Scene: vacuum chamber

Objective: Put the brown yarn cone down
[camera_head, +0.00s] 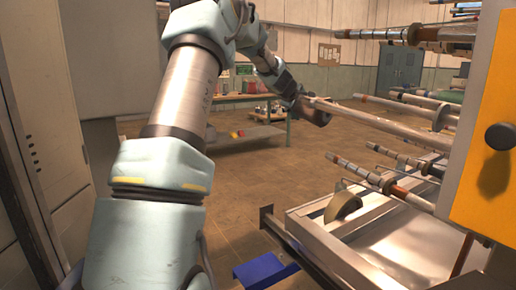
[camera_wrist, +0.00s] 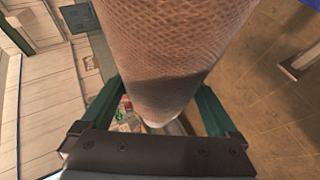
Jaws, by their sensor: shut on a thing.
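The brown yarn cone (camera_wrist: 172,45) fills the upper middle of the wrist view, with a netted, textured surface. It narrows toward my gripper (camera_wrist: 160,95), whose two green fingers are shut on it, one at each side. In the head view my gripper (camera_head: 302,106) is at the far end of my outstretched arm, and the cone (camera_head: 318,115) shows small and dark brown beside it, partly behind a long rod. The cone is held in the air above the floor. Its far end is cut off in the wrist view.
A machine rack with several long rods (camera_head: 385,126) juts in from the right, close to the cone. A metal frame (camera_head: 340,225) with a roller stands low at right. A workbench (camera_head: 250,97) with items is behind my arm. Open brown floor (camera_head: 265,180) lies between.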

